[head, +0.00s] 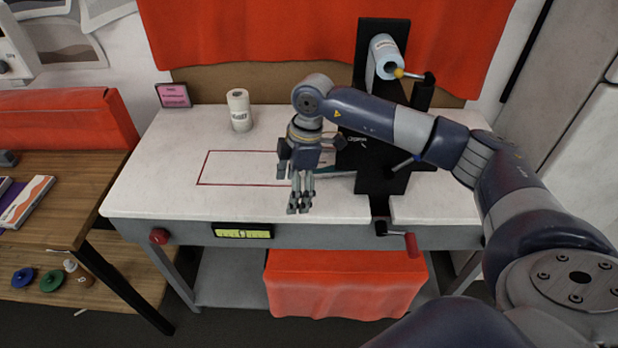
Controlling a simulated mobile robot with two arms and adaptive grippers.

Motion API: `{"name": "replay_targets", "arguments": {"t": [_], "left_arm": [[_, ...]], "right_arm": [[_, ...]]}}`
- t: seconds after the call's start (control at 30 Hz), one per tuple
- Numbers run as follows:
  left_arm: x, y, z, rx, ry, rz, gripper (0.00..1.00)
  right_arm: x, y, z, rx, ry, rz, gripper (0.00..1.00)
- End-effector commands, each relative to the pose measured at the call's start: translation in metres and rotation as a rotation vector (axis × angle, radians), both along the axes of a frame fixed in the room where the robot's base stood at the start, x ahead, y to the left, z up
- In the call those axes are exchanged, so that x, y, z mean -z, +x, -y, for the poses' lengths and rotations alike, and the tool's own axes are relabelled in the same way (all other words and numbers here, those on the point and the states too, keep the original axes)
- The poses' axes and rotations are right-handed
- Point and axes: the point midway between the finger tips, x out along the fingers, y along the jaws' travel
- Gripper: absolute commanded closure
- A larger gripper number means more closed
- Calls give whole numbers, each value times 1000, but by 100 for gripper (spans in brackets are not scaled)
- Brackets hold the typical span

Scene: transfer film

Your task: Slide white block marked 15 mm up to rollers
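My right gripper (299,208) hangs down over the white work table, in front of the right part of a red outlined rectangle (215,172). Its fingers look close together, but I cannot tell whether they are open or shut. I see nothing held in them. The rollers belong to a black machine (384,180) on the right of the table, partly hidden by my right arm. A thin grey-blue edge (335,175) shows between the gripper and the machine. I cannot make out a white block marked 15 mm; the gripper and arm cover that area. My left gripper is not in view.
A white labelled roll (239,110) stands upright behind the rectangle, and a pink sign (174,95) is at the back left. A pale roll (384,58) sits high on the machine. A red crank handle (411,245) hangs at the front. The table's left side is clear.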

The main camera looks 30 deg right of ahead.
Motion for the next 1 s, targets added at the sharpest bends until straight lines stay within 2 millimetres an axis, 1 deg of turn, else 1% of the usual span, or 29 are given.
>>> {"name": "replay_targets", "arguments": {"t": [0.03, 0.2, 0.4, 0.5, 0.7, 1.0], "left_arm": [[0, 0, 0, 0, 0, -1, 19], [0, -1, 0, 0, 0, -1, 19], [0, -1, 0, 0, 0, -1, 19], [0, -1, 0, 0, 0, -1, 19], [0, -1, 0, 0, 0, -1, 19], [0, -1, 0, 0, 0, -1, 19]], "right_arm": [[2, -1, -11, -24, 32, 7, 19], [3, -5, -45, -100, 137, 40, 19], [2, -9, -81, -173, 254, 81, 19], [0, -11, -94, -197, 298, 99, 19], [-3, -13, -107, -221, 344, 117, 19], [-3, -13, -108, -224, 349, 120, 19]]}}
